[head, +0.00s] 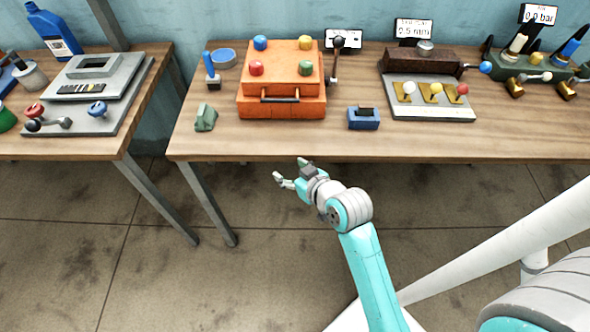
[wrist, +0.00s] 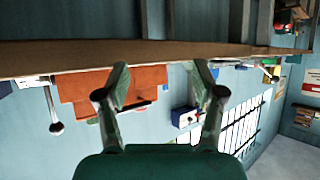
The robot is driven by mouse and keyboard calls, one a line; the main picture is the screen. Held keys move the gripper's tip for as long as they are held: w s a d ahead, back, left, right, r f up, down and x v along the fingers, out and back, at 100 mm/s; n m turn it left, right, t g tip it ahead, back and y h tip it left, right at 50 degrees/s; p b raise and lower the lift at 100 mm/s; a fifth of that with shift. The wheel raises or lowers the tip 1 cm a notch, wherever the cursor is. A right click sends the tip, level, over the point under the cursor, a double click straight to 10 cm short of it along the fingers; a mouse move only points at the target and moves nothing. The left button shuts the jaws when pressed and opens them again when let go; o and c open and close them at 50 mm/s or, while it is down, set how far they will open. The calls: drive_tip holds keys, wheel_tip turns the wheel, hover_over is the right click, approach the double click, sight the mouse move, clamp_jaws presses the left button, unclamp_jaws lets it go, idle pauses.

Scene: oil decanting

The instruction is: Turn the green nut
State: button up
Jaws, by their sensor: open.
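The green nut (head: 305,67) is on top of the orange box (head: 281,106), at its front right corner in the head view. A red nut (head: 256,68), a blue nut (head: 260,42) and a yellow nut (head: 306,44) are on the other corners. My gripper (head: 290,170) is open and empty, in front of the table edge and well short of the box. In the wrist view, the picture is upside down, and the open gripper (wrist: 161,78) faces the orange box (wrist: 84,88).
The wooden table's front edge (head: 400,150) lies between my gripper and the box. A small green block (head: 205,118) and a blue block (head: 363,119) flank the box. A black-knobbed lever (head: 336,62) stands to its right. The floor before the table is clear.

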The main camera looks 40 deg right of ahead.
sight(309, 70)
drive_tip(key=w+d+r, duration=0.1)
drive_tip(key=d, duration=0.1)
drive_tip(key=w+d+r+t, duration=0.1)
drive_tip(key=w+d+r, duration=0.1)
drive_tip(key=w+d+r+t+h, duration=0.1)
drive_tip(key=d+r, duration=0.1)
drive_tip(key=d, duration=0.1)
drive_tip(key=shift+w+r+m, duration=0.15)
drive_tip(key=shift+w+m, duration=0.25)
drive_tip(key=w+d+r+m+t+h, duration=0.1)
drive_tip(key=w+d+r+t+h, duration=0.2)
drive_tip(key=d+r, duration=0.6)
drive_tip(key=x, duration=0.7)
drive_tip(key=d+f+x, duration=0.1)
drive_tip(key=x, duration=0.3)
drive_tip(key=shift+s, duration=0.15)
drive_tip(key=c, duration=1.2)
drive_tip(key=shift+o, duration=0.2)
drive_tip(key=shift+f, duration=0.1)
